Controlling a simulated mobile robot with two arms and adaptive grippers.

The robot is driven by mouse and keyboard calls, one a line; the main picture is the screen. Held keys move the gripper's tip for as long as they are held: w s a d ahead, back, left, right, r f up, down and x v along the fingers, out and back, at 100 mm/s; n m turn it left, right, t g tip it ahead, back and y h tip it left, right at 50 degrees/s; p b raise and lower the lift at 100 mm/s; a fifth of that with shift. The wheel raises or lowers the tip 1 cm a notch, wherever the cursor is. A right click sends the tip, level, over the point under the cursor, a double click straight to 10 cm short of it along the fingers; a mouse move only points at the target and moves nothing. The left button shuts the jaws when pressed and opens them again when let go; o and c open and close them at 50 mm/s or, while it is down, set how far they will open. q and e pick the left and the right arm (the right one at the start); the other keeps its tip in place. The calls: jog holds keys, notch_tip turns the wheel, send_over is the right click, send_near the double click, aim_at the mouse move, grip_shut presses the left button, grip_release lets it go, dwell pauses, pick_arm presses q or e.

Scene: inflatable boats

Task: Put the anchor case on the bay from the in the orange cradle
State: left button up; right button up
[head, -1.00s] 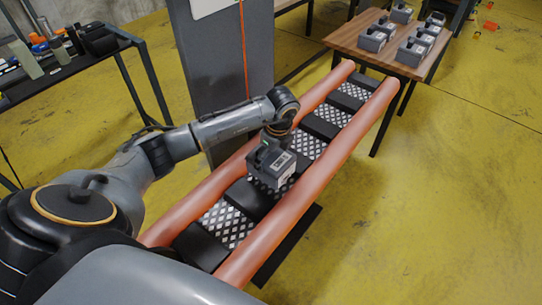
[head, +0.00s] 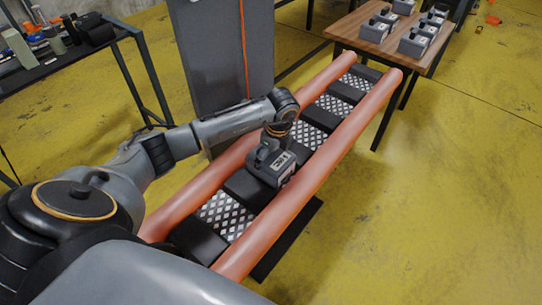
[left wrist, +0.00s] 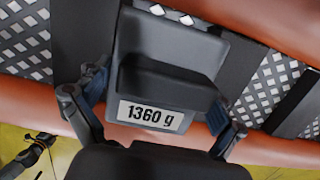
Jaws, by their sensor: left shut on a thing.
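The anchor case (head: 270,172) is a grey box with a dark top and a white label. In the left wrist view the case (left wrist: 170,62) reads "1360 g". My left gripper (head: 268,150) is shut on its upper part from above, with one finger on each side (left wrist: 158,92). The case is between the two orange tubes of the cradle (head: 325,145), at a diamond-plate bay between black blocks. I cannot tell whether it rests on the bay or hangs just above it. The bay under it is mostly hidden. My right gripper is not in view.
Several similar grey cases stand on a wooden table (head: 365,33) beyond the cradle's far end. A grey post (head: 222,60) stands left of the cradle. A dark bench (head: 70,60) with tools is at the upper left. The other diamond-plate bays (head: 226,216) look empty.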

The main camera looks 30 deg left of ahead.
aim_at(276, 159)
pick_arm(q)
jog(key=shift+r, duration=0.15)
jog(key=o, duration=1.5)
jog(key=shift+c, duration=0.2)
jog(key=shift+s, duration=0.15)
jog(key=shift+d+r, duration=0.1)
jog(key=shift+r, duration=0.15)
notch_tip(276, 159, up, 12)
jog(key=d, duration=0.1)
jog(key=shift+d+f, duration=0.25)
jog(key=shift+d, duration=0.1)
